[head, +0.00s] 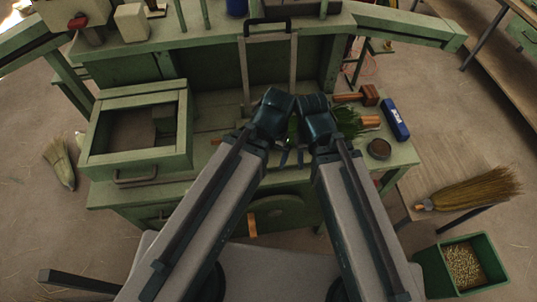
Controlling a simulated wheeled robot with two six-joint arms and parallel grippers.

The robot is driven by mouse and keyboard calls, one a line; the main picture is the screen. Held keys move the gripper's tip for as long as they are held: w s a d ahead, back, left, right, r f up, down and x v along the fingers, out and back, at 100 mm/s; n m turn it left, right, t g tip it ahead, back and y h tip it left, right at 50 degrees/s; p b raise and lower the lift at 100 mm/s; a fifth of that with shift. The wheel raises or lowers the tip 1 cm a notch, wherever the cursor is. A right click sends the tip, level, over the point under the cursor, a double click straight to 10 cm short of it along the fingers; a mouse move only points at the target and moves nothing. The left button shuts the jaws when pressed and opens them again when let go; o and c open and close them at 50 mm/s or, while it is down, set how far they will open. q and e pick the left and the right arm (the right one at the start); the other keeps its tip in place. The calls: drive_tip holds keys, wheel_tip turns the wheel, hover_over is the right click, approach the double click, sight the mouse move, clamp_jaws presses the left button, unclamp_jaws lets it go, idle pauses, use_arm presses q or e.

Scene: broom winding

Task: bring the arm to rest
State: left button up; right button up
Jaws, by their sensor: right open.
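My two arms reach up from the bottom of the head view, and their dark wrists meet close together over the green workbench (215,190). My right gripper (292,157) shows as two thin bluish fingers, apart with nothing seen between them, just below the wrists. My left gripper is mostly hidden by the arm links, so its jaws cannot be made out. A green bristle bundle (346,122) lies on the bench just right of my right wrist. I cannot tell whether the wrist touches it.
A mallet (369,95), blue box (395,119) and round tin (379,149) lie at the bench's right. An open green box frame (92,150) stands left. A broom (475,187) lies on the right-hand board, above a green bin (425,268) of grains.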

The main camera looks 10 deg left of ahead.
drive_tip(key=shift+f, duration=0.1)
wheel_tip(320, 180, down, 7)
drive_tip(key=b, duration=0.6)
drive_tip(key=shift+r+b, duration=0.2)
drive_tip(key=shift+b, duration=0.2)
